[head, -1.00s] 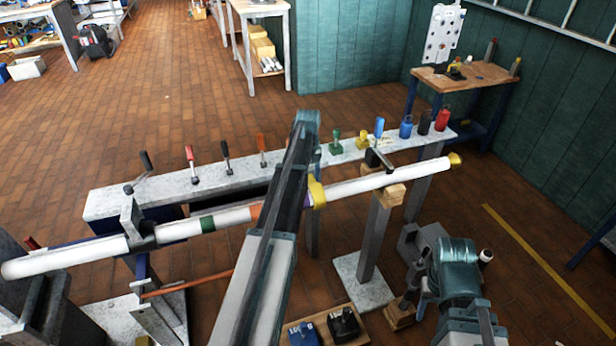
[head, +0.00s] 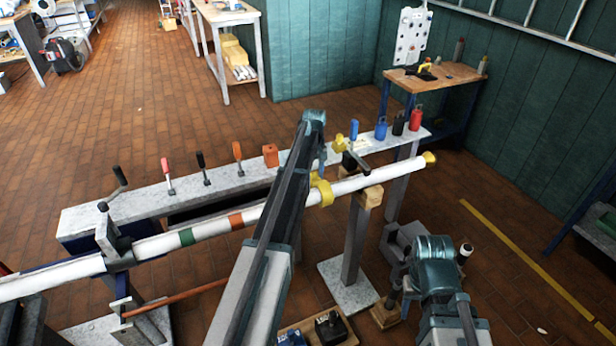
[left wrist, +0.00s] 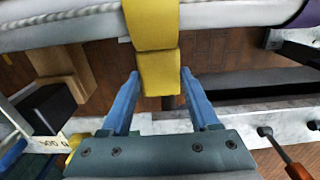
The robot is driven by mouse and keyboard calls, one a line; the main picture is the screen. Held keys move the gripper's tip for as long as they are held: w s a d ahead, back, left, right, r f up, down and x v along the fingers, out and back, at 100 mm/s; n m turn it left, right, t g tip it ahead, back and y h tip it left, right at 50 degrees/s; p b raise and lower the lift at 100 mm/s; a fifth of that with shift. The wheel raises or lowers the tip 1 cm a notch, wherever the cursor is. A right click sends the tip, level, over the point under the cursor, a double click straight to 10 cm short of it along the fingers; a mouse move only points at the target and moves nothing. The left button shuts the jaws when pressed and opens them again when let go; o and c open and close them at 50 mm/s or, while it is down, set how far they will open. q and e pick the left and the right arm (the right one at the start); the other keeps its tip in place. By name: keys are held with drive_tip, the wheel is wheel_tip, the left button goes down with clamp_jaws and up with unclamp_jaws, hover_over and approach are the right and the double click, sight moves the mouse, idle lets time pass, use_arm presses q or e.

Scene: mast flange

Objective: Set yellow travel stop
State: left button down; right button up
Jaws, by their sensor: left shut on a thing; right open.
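The yellow travel stop (head: 321,190) is a collar around a long white bar (head: 380,182), between my left arm and the wooden support block (head: 369,195). In the left wrist view its square tab (left wrist: 158,72) sits between the blue fingers of my left gripper (left wrist: 160,82), which is shut on it. In the head view my left arm hides most of that gripper and part of the bar. The bar carries a green band (head: 187,237) and an orange band (head: 236,220); a purple band (left wrist: 308,12) shows in the wrist view.
A grey shelf (head: 80,222) behind the bar holds several handled tools and small coloured items. The bar ends in a yellow knob (head: 430,158). A grey block (head: 398,240) stands near my right arm.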

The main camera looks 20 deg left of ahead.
sight(314, 177)
use_arm(q)
drive_tip(key=shift+w+d, duration=0.1)
drive_tip(key=shift+w, duration=0.1)
drive_tip(key=shift+c, duration=0.6)
unclamp_jaws()
drive_tip(key=shift+d, duration=0.1)
drive_tip(key=shift+r+p, duration=0.5)
wheel_tip(314, 177, up, 13)
drive_tip(key=p, duration=1.2)
drive_tip(key=shift+p, duration=0.4)
drive_tip(key=shift+f, duration=0.15)
